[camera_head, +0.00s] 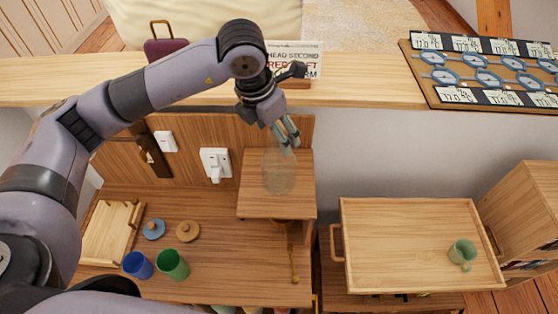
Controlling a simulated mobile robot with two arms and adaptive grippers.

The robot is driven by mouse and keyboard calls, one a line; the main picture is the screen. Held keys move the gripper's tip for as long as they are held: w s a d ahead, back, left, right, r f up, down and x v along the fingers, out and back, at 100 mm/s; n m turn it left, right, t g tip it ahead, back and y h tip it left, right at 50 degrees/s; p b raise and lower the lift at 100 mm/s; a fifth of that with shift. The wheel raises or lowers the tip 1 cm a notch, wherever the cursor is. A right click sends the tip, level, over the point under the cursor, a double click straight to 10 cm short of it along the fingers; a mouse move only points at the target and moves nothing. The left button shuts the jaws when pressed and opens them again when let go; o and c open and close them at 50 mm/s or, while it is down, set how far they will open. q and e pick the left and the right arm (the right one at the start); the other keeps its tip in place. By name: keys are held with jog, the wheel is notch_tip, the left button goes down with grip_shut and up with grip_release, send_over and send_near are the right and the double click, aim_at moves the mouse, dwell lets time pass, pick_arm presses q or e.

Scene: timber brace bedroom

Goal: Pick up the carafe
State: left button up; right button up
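The carafe (279,178) is a clear, see-through vessel standing upright on a small raised wooden stand (254,209) at the middle of the picture. My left arm comes in from the left, and my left gripper (287,136) points down at the carafe's top. Its fingertips overlap the carafe's upper end in this view. I cannot tell whether they touch it or how far apart they are. The carafe's rim is faint and partly behind the fingers. My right gripper is not in view.
A blue cup (138,265), a green cup (173,265) and two round lids stand on the wooden desk at lower left. A wooden tray (400,235) with a green mug (462,254) is at right. A ledge with a sign (296,62) runs behind the stand.

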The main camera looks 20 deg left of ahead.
aim_at(279, 157)
pick_arm(q)
jog(key=p+x, duration=0.1)
jog(key=x, duration=0.2)
jog(key=p+x, duration=0.1)
jog(key=shift+w+a+f+p, duration=0.1)
jog(key=shift+w+f+p, duration=0.2)
jog(key=shift+w+p, duration=0.05)
jog(key=shift+w+f, duration=0.15)
jog(key=shift+f, duration=0.35)
grip_shut()
dwell(0.4)
jog(key=shift+r, duration=0.1)
